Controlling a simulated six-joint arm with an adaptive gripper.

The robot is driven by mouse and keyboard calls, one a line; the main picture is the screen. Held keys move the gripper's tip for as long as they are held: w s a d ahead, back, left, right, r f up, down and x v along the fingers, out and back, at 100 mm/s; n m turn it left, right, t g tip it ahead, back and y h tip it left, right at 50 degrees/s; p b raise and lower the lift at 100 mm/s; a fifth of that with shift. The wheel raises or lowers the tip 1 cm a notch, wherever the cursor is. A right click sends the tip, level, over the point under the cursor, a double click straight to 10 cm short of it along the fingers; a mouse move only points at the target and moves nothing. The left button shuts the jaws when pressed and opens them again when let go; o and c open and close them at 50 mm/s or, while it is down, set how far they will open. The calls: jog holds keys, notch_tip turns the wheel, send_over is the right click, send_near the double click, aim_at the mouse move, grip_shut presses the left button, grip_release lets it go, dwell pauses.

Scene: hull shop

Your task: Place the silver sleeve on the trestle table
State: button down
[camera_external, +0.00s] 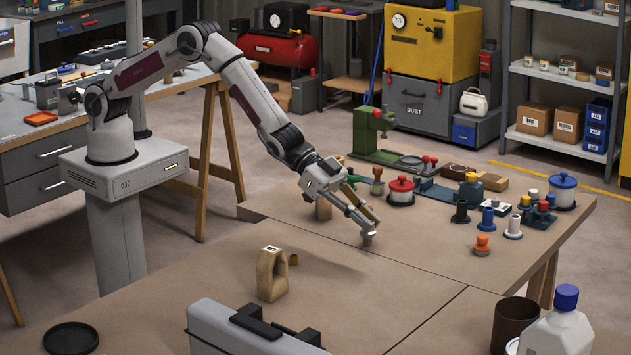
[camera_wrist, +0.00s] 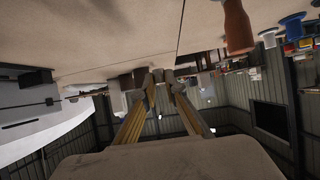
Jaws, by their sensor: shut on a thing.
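My gripper (camera_external: 369,226) reaches down low over the brown trestle table (camera_external: 425,245), near the seam across its top. Its fingers are shut on a small silver-grey piece, which I take to be the silver sleeve (camera_external: 369,241). The sleeve is at or just above the tabletop; I cannot tell whether it touches. In the wrist view the gripper (camera_wrist: 160,80) shows its two fingers converging, with the small grey piece (camera_wrist: 158,75) between the tips, partly hidden.
An orange knobbed piece (camera_external: 482,245), a white spool (camera_external: 514,228) and a red-lidded pot (camera_external: 400,190) stand to the right and behind. A tan arch-shaped block (camera_external: 271,275) stands at front left. A grey case (camera_external: 245,330) is in front. The tabletop around the gripper is clear.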

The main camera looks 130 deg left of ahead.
send_over(364, 264)
jog(key=shift+a+f, duration=0.1)
jog(key=shift+f, duration=2.3)
jog(key=shift+f, duration=1.9)
jog(key=c, duration=2.1)
grip_release()
jog(key=shift+f, duration=0.1)
jog(key=shift+s+r, duration=0.1)
jog(key=shift+r, duration=0.1)
jog(key=shift+v, duration=5.95)
